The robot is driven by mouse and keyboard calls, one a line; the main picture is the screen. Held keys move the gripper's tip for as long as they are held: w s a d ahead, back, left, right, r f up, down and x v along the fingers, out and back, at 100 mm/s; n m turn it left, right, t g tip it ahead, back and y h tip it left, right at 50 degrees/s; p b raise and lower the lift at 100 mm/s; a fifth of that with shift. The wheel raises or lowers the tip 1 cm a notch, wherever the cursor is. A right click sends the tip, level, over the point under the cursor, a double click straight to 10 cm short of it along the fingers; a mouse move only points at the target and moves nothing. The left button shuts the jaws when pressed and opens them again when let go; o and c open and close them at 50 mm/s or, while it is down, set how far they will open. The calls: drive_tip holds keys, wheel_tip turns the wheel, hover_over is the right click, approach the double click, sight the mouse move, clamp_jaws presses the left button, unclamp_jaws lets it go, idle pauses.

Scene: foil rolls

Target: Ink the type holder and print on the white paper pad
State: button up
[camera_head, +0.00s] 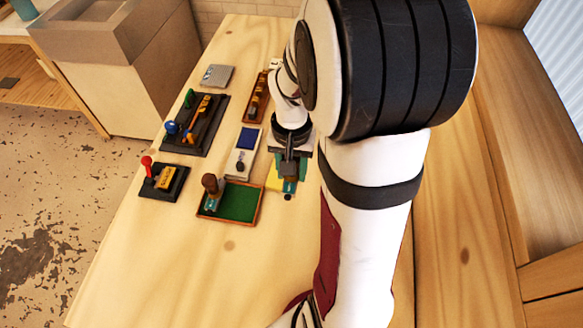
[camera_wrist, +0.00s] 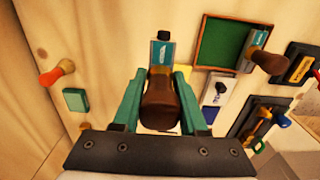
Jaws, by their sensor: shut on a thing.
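My gripper also shows in the head view (camera_head: 289,168), reaching down at the table's middle. A yellow sheet or pad (camera_head: 273,178) lies partly under my gripper. A white pad (camera_head: 236,170) with a small dark object on it lies to its left, below a blue square (camera_head: 247,138). I cannot tell which is the paper pad.
A wood-rimmed green tray (camera_head: 259,206) holds another brown-handled tool (camera_head: 211,184). Black trays (camera_head: 183,187) with tools stand left, a brown type box (camera_head: 258,99) and grey plate (camera_head: 217,75) farther back. A red-tipped handle (camera_wrist: 57,73) and green block (camera_wrist: 75,100) lie apart. The front table is clear.

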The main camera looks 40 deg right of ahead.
drive_tip(key=w, duration=0.4)
drive_tip(key=w+d, duration=0.1)
drive_tip(key=w, duration=0.3)
drive_tip(key=w+d, duration=0.1)
drive_tip(key=w, duration=0.2)
drive_tip(key=shift+w+d, duration=0.15)
drive_tip(key=shift+w, duration=0.25)
clamp_jaws()
drive_tip(key=w+f, duration=0.3)
drive_tip(key=w, duration=0.8)
drive_tip(key=shift+w+a+f, duration=0.1)
drive_tip(key=shift+w+f, duration=0.1)
drive_tip(key=shift+f, duration=0.75)
drive_tip(key=shift+w+a+f, duration=0.1)
drive_tip(key=shift+w+f, duration=0.15)
drive_tip(key=shift+f, duration=0.75)
drive_tip(key=shift+w+a+f, duration=0.1)
drive_tip(key=shift+w+f, duration=0.1)
drive_tip(key=shift+f, duration=0.75)
drive_tip(key=shift+f, duration=0.55)
wheel_tip(320, 180, up, 7)
